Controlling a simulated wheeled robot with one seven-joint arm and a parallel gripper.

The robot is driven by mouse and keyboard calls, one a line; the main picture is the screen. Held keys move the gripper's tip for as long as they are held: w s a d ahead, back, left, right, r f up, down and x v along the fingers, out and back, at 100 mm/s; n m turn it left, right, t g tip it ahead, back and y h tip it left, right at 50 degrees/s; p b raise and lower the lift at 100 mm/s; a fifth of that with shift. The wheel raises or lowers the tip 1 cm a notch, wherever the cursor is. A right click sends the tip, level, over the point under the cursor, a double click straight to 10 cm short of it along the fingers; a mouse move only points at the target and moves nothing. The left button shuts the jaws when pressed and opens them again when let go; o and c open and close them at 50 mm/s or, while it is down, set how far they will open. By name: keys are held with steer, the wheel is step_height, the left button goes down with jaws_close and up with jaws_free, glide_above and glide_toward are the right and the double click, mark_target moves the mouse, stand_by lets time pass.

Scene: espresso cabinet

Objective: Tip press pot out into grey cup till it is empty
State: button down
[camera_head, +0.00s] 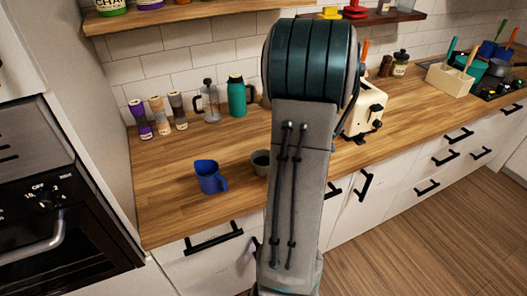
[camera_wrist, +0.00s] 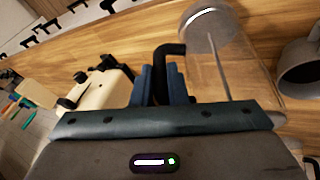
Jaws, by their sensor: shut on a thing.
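In the wrist view my gripper (camera_wrist: 163,75) is shut on the black handle of a clear glass press pot (camera_wrist: 250,70) with a grey lid and a thin plunger rod. I cannot tell its exact tilt or whether liquid is inside. The grey cup (camera_wrist: 302,68) is beside the pot, at the right edge and partly cut off. In the head view the grey cup (camera_head: 261,161) stands upright on the counter, just left of my arm. My gripper and the held pot are hidden behind my arm there.
A blue mug (camera_head: 210,178) stands left of the grey cup. Behind are a similar glass pot (camera_head: 211,103), a teal flask (camera_head: 237,97) and several grinders (camera_head: 160,116). A cream toaster (camera_head: 364,108) stands right of my arm. The front-left wooden counter (camera_head: 170,205) is clear.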

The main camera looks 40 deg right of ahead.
steer(key=shift+s+d+f+t+y+p, duration=0.1)
steer(key=shift+s+d+t+y+p, duration=0.25)
steer(key=shift+p, duration=1.05)
steer(key=shift+s+d+f+m+t+y+p, duration=0.3)
steer(key=shift+d+f+t+y+p, duration=0.1)
steer(key=shift+f+p, duration=0.2)
steer(key=shift+s+d+f+t+y, duration=0.15)
steer(key=shift+d+f+t+y, duration=0.1)
steer(key=shift+f+y, duration=0.15)
steer(key=shift+s+d+f+t+y, duration=0.15)
steer(key=shift+f+t+y, duration=0.1)
steer(key=shift+f, duration=0.25)
steer(key=shift+s, duration=0.1)
